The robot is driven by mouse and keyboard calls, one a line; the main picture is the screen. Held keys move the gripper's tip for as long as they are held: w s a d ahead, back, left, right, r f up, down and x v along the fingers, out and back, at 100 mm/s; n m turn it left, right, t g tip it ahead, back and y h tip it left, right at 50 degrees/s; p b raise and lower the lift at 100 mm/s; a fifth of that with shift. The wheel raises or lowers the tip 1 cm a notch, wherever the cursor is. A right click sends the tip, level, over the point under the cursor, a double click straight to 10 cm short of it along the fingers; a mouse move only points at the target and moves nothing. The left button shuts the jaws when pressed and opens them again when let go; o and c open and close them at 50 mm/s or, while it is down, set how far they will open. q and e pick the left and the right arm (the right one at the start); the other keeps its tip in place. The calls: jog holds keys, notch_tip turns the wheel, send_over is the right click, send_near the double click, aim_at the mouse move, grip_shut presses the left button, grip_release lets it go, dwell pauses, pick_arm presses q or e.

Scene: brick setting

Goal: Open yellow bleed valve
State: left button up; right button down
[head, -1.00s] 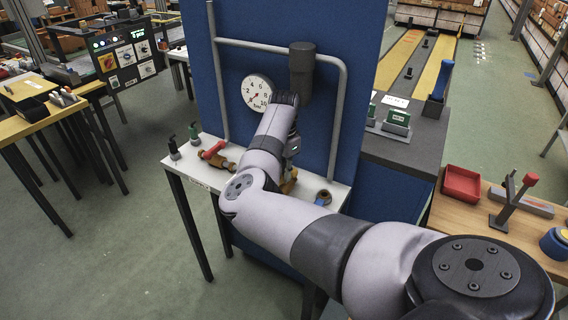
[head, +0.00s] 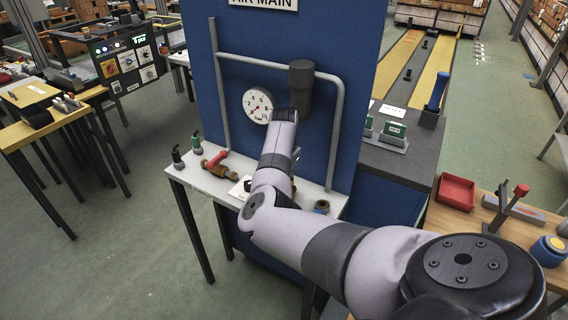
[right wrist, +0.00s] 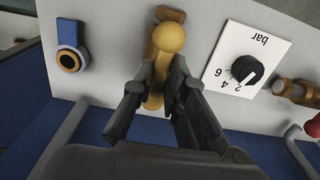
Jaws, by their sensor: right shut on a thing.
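The yellow bleed valve (right wrist: 168,40) shows in the right wrist view, with a rounded yellow knob and a handle running down between my fingers. My right gripper (right wrist: 160,88) is shut on this handle, one dark finger on each side. In the head view my right arm hides the valve and the gripper. The round white pressure gauge (head: 258,105) hangs on the blue panel above the bench. My left gripper is in neither view now.
The white bench (head: 185,173) carries a red-handled brass valve (head: 215,160) and a black regulator knob (right wrist: 247,70) on a white scale plate. A blue fitting with a brass ring (right wrist: 69,60) sits beside the valve. Grey pipes (head: 339,130) frame the panel.

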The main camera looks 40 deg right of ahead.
jog(key=c, duration=1.6)
grip_release()
notch_tip(320, 180, up, 12)
